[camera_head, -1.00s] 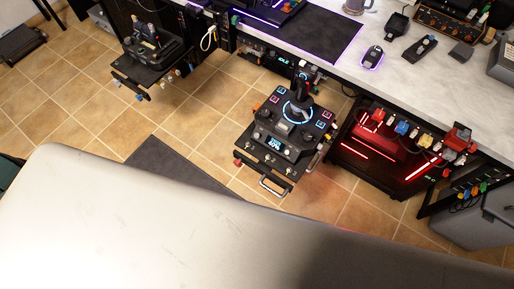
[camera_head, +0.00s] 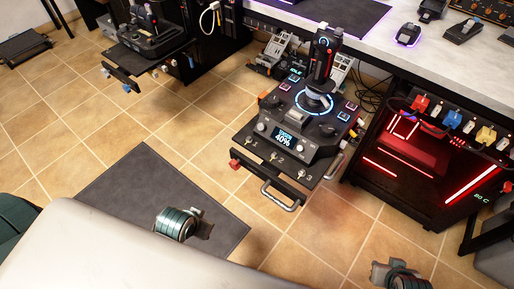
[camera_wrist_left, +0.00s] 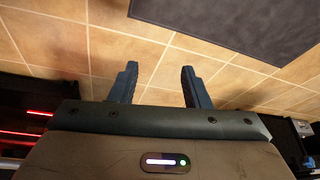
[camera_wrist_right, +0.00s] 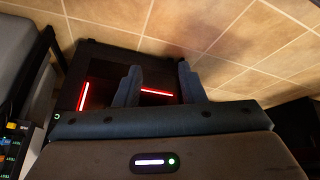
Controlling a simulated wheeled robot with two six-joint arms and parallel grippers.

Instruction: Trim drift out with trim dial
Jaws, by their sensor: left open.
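The black joystick unit (camera_head: 300,120) sits on a pull-out shelf in the head view, with a tall stick (camera_head: 322,62) and a blue lit ring at its base. A small display (camera_head: 284,139) on its front panel reads about 40%. Small round knobs flank the display, one at its left (camera_head: 262,126) and one at its right (camera_head: 302,150); I cannot tell which is the trim dial. My left gripper (camera_wrist_left: 159,66) is open and empty above the tiled floor. My right gripper (camera_wrist_right: 160,65) is open and empty. Both are well apart from the unit.
A metal handle (camera_head: 280,196) and numbered switches line the shelf's front. A red-lit computer case (camera_head: 420,160) stands at the right under the desk (camera_head: 370,50). A second control unit (camera_head: 145,45) is at the upper left. A dark mat (camera_head: 150,190) lies on otherwise open floor.

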